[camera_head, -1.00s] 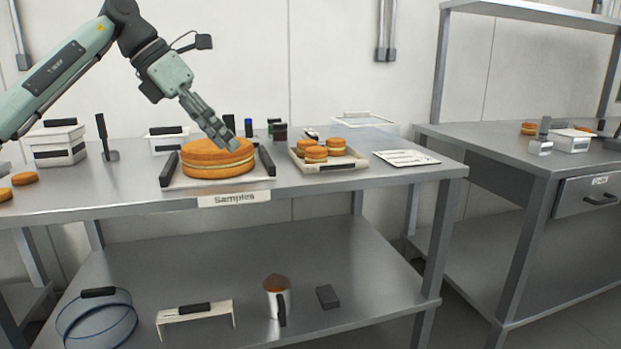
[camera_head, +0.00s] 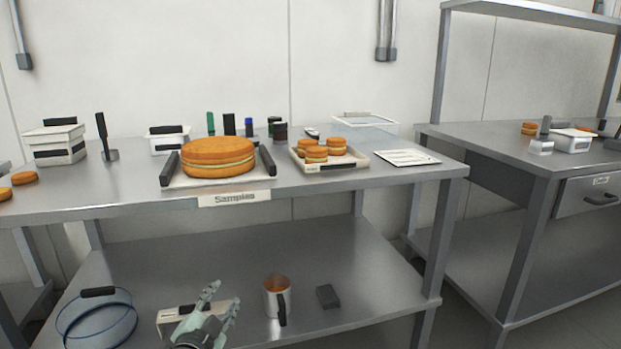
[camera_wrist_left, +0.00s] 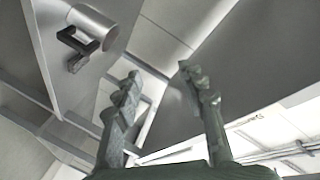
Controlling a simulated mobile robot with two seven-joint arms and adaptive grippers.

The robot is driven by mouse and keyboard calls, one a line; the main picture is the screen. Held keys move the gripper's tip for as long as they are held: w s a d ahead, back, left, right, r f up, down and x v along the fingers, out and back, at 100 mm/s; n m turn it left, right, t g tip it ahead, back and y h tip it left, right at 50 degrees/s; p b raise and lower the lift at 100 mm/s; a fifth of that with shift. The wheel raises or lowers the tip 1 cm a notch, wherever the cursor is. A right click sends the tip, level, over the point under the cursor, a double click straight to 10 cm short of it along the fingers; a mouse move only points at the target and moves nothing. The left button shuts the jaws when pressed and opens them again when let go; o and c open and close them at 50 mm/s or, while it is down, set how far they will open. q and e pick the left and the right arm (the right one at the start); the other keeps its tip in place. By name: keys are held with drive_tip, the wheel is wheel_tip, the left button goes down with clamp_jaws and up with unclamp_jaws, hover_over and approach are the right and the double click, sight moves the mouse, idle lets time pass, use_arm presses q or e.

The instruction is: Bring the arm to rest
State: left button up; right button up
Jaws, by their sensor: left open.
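My left gripper (camera_head: 222,297) is low in the head view, in front of the lower shelf. Its two fingers point up and are spread apart with nothing between them. In the left wrist view the same gripper (camera_wrist_left: 160,74) shows its fingers well apart and empty. The fingers partly cover a white stand with a black grip (camera_head: 170,318). A metal mug (camera_head: 278,300) stands to the right of the gripper, apart from it. The mug also shows at the upper left of the left wrist view (camera_wrist_left: 95,27). My right gripper is not in view.
The table (camera_head: 330,184) holds a large filled round (camera_head: 218,158) on a tray and a tray of small rounds (camera_head: 316,153). A blue-rimmed sieve (camera_head: 97,322) and a dark block (camera_head: 327,297) are on the lower shelf (camera_head: 350,265). A second table (camera_head: 480,137) stands right.

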use_arm(q)
drive_tip(key=s+a+f+n+g+y, duration=0.1)
drive_tip(key=s+a+f+n+g, duration=0.15)
drive_tip(key=s+f, duration=0.45)
drive_tip(key=s+a+f+n+g+y, duration=0.2)
drive_tip(key=s+a+f+g, duration=0.15)
drive_tip(key=s+f, duration=0.4)
drive_tip(key=s+f+n+g, duration=0.2)
drive_tip(key=s+f, duration=0.4)
drive_tip(key=s, duration=0.4)
drive_tip(key=s+a+f+n+g, duration=0.1)
drive_tip(key=s+f+g, duration=0.3)
drive_tip(key=s, duration=0.5)
wheel_tip(320, 180, down, 3)
drive_tip(key=shift+s+r+n+g, duration=0.2)
drive_tip(key=shift+s+n+g, duration=0.15)
drive_tip(key=shift+s+g, duration=0.05)
drive_tip(key=shift+a, duration=0.1)
